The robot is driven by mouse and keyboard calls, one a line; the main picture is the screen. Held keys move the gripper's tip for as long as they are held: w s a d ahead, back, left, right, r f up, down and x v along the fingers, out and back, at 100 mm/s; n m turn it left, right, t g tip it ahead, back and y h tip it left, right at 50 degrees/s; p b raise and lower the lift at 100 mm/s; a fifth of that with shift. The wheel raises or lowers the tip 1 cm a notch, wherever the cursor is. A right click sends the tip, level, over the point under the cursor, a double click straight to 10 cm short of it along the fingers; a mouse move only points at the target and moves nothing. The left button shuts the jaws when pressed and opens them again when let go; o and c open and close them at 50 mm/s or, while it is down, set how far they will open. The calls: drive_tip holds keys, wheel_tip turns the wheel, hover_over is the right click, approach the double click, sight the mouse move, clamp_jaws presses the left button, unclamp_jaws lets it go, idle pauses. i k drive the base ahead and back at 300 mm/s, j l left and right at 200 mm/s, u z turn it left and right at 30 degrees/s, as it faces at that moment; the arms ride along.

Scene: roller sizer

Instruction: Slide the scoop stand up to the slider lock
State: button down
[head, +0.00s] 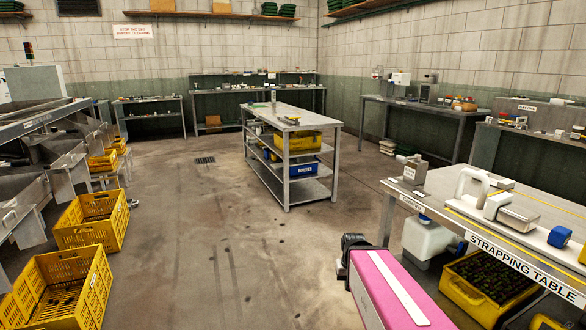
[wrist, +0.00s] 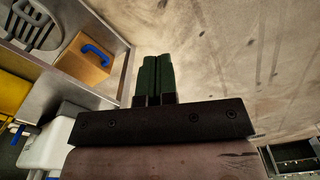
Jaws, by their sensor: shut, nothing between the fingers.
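My gripper (wrist: 157,62) shows in the wrist view with its two dark green fingers side by side, shut and empty, over bare floor. I cannot make out for sure which object is the scoop stand or the slider lock. In the wrist view, a tan block with a blue handle (wrist: 92,62) sits near the corner of a steel table, left of and apart from my fingers. A grey slotted piece (wrist: 38,22) lies further up-left. In the head view, a small grey-brown box (head: 414,171) stands near the strapping table's (head: 408,194) left corner.
The strapping table holds a white-handled tool (head: 470,188) and other items. A white jug (head: 426,240) and a yellow crate (head: 465,292) are below it. A steel shelf table (head: 300,126) stands mid-room. Yellow crates (head: 92,220) line the left. Floor between is clear.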

sight(519, 222)
drive_tip(key=z, duration=1.75)
